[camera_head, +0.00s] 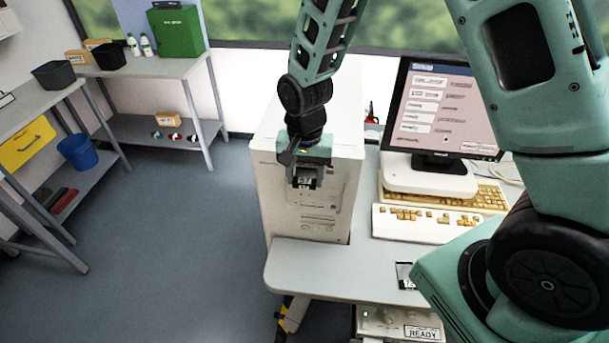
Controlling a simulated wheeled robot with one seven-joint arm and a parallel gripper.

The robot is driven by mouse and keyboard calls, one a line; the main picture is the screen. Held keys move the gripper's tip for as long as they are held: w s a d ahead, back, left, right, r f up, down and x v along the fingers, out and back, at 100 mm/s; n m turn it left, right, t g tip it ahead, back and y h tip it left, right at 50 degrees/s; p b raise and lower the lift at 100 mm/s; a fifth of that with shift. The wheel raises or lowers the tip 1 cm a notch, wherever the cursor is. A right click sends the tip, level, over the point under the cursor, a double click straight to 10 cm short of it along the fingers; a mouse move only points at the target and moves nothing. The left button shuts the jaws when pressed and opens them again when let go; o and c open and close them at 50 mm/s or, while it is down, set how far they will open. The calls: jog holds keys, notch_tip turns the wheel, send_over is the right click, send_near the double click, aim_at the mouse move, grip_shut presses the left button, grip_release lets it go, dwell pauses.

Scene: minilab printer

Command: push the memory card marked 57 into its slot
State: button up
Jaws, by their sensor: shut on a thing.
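My gripper (304,178) is in front of the tall pale printer cabinet (262,190), at the upper part of its front face. It is shut on a small dark memory card (305,181) with a pale label that seems to read 57. The card is close to the cabinet front; I cannot tell whether it touches a slot. The slot itself is hidden behind my gripper and the card. Slits and panel lines (318,219) show on the cabinet front below the gripper.
A second dark card (404,275) with a white label lies on the desk (345,268), partly covered by my arm. A keyboard (425,222) and a monitor (440,105) stand right of the cabinet. A unit marked READY (385,325) sits below. Open floor lies left.

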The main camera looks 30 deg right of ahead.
jog(key=shift+w+d, duration=0.7)
jog(key=shift+w, duration=0.3)
jog(key=o, duration=1)
jog(key=shift+o, duration=0.2)
